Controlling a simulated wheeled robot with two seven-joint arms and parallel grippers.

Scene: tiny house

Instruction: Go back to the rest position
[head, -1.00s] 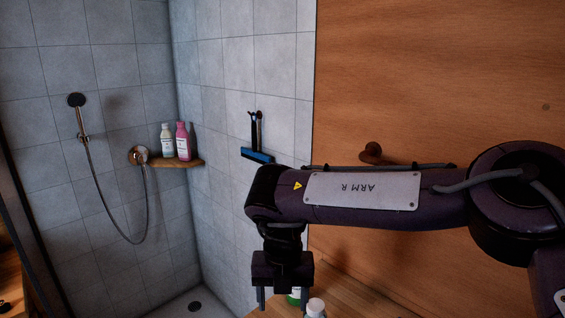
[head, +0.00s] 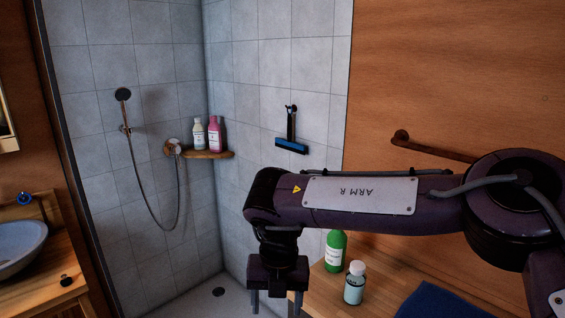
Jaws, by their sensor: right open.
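My right gripper (head: 276,301) hangs downward at the bottom middle of the head view, in front of the shower floor and at the left end of a wooden surface (head: 318,287). Its two fingers are apart with nothing between them. My right arm reaches in from the right edge. A green bottle (head: 334,256) and a small pale blue bottle with a white cap (head: 355,287) stand on the wooden surface, to the right of the gripper and apart from it. My left gripper is not in view.
A dark blue cloth (head: 440,302) lies on the wooden surface. A wall bar (head: 430,149) is behind my arm. The shower corner has a shelf (head: 210,155) with two bottles, a squeegee (head: 291,146) and a shower head (head: 123,94). A basin (head: 20,250) stands at left.

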